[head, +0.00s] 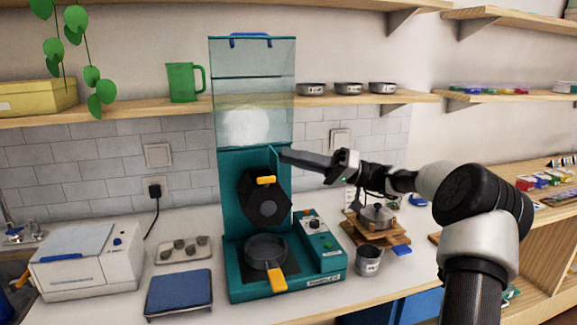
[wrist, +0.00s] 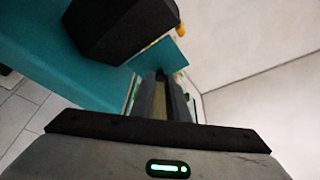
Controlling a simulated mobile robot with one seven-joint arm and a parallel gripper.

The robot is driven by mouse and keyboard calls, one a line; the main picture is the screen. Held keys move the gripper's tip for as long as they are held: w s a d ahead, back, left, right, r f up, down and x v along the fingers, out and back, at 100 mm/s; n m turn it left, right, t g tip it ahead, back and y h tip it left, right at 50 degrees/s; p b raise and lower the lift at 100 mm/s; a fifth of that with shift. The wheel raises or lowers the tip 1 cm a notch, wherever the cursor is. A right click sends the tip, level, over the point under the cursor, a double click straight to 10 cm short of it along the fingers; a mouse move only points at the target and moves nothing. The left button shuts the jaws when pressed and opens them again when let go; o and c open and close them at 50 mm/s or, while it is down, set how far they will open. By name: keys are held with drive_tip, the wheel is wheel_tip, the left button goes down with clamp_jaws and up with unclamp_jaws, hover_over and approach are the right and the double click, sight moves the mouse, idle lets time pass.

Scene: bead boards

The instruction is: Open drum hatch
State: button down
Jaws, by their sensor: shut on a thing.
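A teal machine (head: 233,190) stands on the counter with a black drum (head: 262,208) on its front. The drum also shows large in the wrist view (wrist: 110,28). A yellow handle (head: 266,180) sits at the drum's upper front. A thin teal panel (head: 274,160), seemingly the hatch, stands out from the machine beside the drum; it also shows in the wrist view (wrist: 165,60). My gripper (head: 284,155) reaches in from the right and is shut at this panel's edge. The fingers (wrist: 166,95) hide the exact grip.
A pan with a yellow handle (head: 264,252) sits on the machine's base below the drum. A control box (head: 315,235) is to its right. A metal cup (head: 368,262) and a pot on a wooden stand (head: 377,217) are below my arm.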

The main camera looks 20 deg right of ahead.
drive_tip(key=shift+d+f+m+t+y+b, duration=0.3)
drive_tip(key=shift+f+m+t+y+b, duration=0.3)
drive_tip(key=shift+y+b, duration=0.25)
drive_tip(key=shift+d+f+m+t+y+b, duration=0.25)
drive_tip(key=shift+f+m+t+y+b, duration=0.35)
drive_tip(key=shift+y, duration=0.35)
drive_tip(key=shift+r, duration=0.15)
drive_tip(key=c, duration=1.7)
unclamp_jaws()
drive_tip(key=v, duration=0.7)
drive_tip(key=shift+s+d+f, duration=0.1)
drive_tip(key=shift+f, duration=0.15)
